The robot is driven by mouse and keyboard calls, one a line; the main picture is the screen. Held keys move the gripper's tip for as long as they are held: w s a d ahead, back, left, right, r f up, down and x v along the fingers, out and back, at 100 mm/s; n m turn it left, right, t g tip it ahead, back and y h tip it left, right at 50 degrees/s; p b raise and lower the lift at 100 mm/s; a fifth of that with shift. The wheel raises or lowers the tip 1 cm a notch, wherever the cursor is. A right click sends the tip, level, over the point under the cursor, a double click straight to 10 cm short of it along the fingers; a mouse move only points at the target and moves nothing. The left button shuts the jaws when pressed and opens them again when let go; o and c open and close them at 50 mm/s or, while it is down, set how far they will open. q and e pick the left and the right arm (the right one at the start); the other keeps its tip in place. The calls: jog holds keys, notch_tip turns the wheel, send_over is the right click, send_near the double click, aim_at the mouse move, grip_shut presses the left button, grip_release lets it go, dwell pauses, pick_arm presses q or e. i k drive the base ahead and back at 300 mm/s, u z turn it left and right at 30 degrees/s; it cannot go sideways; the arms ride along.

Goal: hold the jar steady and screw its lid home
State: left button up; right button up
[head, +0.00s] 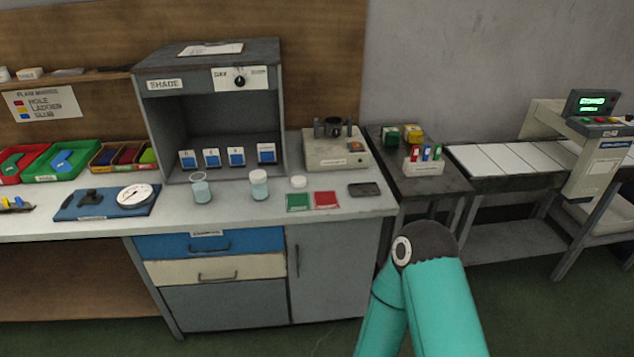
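A small clear jar (259,186) stands upright on the pale bench top, in front of the grey shade box. Its upper part looks white; I cannot tell whether that is a cap or its contents. A small round white lid-like disc (298,181) lies on the bench just right of the jar, apart from it. A clear glass beaker (201,189) with pale bluish contents stands left of the jar. A teal arm of mine rises at the lower right, bent at a dark joint. Neither gripper shows in this view, and nothing touches the jar.
The shade box (210,110) stands behind the jar, with blue-and-white cards inside. Green (298,202) and red (327,199) squares and a dark flat slab (364,189) lie to the right. A beige device (336,150) stands behind them. A blue board with a dial (134,194) lies left.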

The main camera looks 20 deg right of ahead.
aim_at(199, 184)
jog(key=z, duration=0.05)
jog(key=i, duration=1)
jog(key=u, duration=0.05)
